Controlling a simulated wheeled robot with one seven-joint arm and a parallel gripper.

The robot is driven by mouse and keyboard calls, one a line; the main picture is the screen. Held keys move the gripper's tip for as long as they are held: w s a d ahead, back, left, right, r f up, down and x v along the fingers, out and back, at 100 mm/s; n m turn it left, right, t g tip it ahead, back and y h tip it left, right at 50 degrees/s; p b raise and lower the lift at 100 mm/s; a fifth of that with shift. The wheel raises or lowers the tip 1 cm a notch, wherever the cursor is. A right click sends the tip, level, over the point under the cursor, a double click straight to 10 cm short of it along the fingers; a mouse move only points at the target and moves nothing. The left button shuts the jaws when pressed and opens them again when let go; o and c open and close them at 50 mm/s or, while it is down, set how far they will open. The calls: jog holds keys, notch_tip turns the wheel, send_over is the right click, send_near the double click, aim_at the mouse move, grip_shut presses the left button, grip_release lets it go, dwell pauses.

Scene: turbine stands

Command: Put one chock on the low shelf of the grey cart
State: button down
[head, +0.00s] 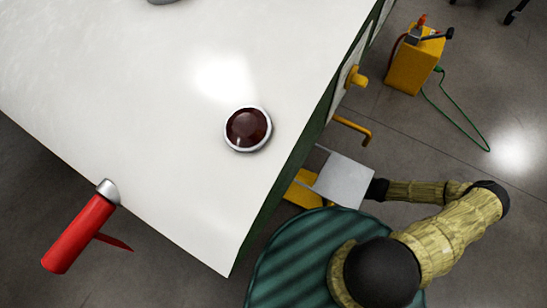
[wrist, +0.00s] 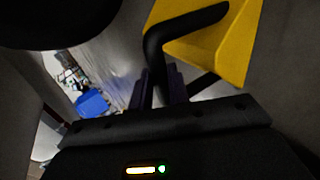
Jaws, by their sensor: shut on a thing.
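A yellow chock (wrist: 222,45) with a bent black handle (wrist: 190,22) fills the top of the wrist view. My gripper (wrist: 159,88) is shut on that handle, with dark fingers on either side of it. In the head view a yellow part, seemingly the same chock (head: 301,191), shows beside the grey body of my gripper, close to the green side of the white-topped bench. My fingertips are hidden there. I cannot make out the grey cart or its low shelf in either view.
The white bench top (head: 150,100) carries a dark red-brown dome (head: 248,128) with a pale rim. A red cylinder (head: 78,234) is at lower left. Yellow fittings (head: 354,129) stick out of the bench side. A yellow box (head: 414,62) with a green cable stands on the floor.

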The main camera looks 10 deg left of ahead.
jog(key=shift+s+d+r, duration=0.2)
jog(key=shift+d, duration=0.3)
jog(key=shift+s+d+r, duration=0.15)
jog(key=shift+d, duration=0.3)
